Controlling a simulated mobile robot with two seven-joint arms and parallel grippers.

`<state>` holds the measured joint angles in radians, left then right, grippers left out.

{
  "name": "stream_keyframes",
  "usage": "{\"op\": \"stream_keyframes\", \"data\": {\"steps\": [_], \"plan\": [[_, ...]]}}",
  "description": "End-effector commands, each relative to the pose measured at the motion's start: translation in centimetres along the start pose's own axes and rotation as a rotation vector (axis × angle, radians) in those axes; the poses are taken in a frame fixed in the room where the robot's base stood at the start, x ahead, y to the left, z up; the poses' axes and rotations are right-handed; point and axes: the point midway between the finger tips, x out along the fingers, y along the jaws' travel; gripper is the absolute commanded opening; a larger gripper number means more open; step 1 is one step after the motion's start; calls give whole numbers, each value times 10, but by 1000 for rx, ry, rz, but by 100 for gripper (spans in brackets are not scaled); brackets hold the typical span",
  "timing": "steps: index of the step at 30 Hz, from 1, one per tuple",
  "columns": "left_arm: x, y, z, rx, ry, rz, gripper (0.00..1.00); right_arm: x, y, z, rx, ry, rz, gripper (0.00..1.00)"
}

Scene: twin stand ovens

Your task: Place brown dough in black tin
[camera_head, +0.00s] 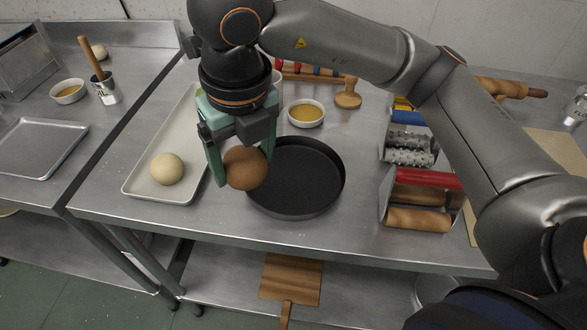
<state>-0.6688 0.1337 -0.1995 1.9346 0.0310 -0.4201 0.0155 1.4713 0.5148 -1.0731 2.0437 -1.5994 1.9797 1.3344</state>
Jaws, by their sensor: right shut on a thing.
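The brown dough (244,168) is a round ball held in my right gripper (238,170), whose green fingers are shut on it. It hangs over the left edge of the black tin (305,180) in the picture. The tin is round, shallow and looks empty, though the dough and gripper hide part of its left side. A pale dough ball (167,169) lies in the light tray (148,190) to the left of the gripper. My left gripper is not in view.
A small bowl of yellow liquid (305,113) and a wooden stamp (348,94) stand behind the tin. Roller tools (420,200) stand to its right. A gap separates this table from the left table, which holds a metal tray (42,147). A wooden peel (291,279) lies below.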

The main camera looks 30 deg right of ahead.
Motion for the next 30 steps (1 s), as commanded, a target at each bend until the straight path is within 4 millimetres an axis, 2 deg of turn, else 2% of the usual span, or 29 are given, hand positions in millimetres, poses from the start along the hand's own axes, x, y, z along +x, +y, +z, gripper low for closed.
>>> {"op": "stream_keyframes", "data": {"steps": [1, 6, 8, 12, 23, 27, 30], "plan": [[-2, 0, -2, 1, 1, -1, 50, 6, -14, 3, 10, 4, 0, 48], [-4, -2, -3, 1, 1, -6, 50, 26, -55, 12, 9, 3, -2, 48], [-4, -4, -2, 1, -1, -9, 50, 34, -69, 15, 8, 4, -2, 48], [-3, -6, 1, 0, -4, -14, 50, 63, -87, 17, 3, 5, -1, 48], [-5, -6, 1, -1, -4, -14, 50, 95, -112, 20, 1, 3, -1, 48], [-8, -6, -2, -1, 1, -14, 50, 115, -110, 17, -2, 3, -1, 48], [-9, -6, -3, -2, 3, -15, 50, 122, -110, 16, -2, 0, 1, 48]]}}
